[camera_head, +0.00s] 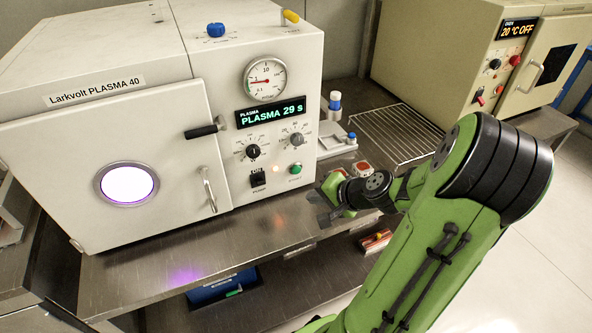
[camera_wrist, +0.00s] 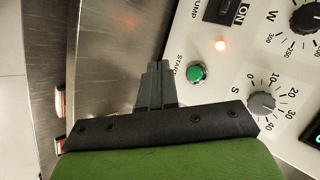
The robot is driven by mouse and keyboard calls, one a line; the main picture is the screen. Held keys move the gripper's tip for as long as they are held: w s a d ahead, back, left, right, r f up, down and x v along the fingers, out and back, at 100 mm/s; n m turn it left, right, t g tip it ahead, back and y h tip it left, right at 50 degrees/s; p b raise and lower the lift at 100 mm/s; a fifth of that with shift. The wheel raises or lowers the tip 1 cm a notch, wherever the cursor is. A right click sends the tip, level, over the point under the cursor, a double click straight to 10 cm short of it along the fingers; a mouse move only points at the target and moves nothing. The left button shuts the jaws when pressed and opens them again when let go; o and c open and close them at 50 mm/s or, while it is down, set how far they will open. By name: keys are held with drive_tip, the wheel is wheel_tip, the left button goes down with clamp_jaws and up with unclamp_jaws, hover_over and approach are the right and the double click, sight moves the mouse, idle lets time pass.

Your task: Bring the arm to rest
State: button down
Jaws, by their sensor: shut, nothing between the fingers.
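My green arm reaches in from the right in the head view. My gripper (camera_head: 322,205) is in front of the lower right part of the plasma machine's panel. In the wrist view my gripper (camera_wrist: 157,68) is shut and empty, its fingertips beside the green START button (camera_wrist: 197,72). I cannot tell whether they touch the panel. The plasma machine (camera_head: 120,150) has its door closed, a violet-white glow in the round window (camera_head: 128,184), and a display (camera_head: 271,112) reading "PLASMA 29 s". The pump switch (camera_wrist: 238,10) shows ON, with a lit orange lamp (camera_wrist: 220,45) near it.
A beige oven (camera_head: 450,60) showing "20 °C OFF" stands at the back right. A blue bin (camera_head: 222,288) and a red item (camera_head: 376,240) are below.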

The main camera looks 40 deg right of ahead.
idle(0.4)
drive_tip(key=s+a+r+n+g+p, duration=0.1)
drive_tip(key=a+r+n+g+p, duration=0.15)
drive_tip(key=a+r+n, duration=0.35)
drive_tip(key=a+r+n+g+p, duration=0.2)
drive_tip(key=a+r+p, duration=0.1)
drive_tip(key=a, duration=0.5)
drive_tip(key=s+a+r+n+h+p, duration=0.1)
drive_tip(key=s+a+r+n+p, duration=0.3)
drive_tip(key=s+r, duration=0.7)
drive_tip(key=a+r+n, duration=0.1)
drive_tip(key=a+n, duration=0.1)
drive_tip(key=a, duration=0.2)
drive_tip(key=shift+s+a+r, duration=0.15)
drive_tip(key=shift+s+r, duration=0.15)
drive_tip(key=shift+r, duration=0.1)
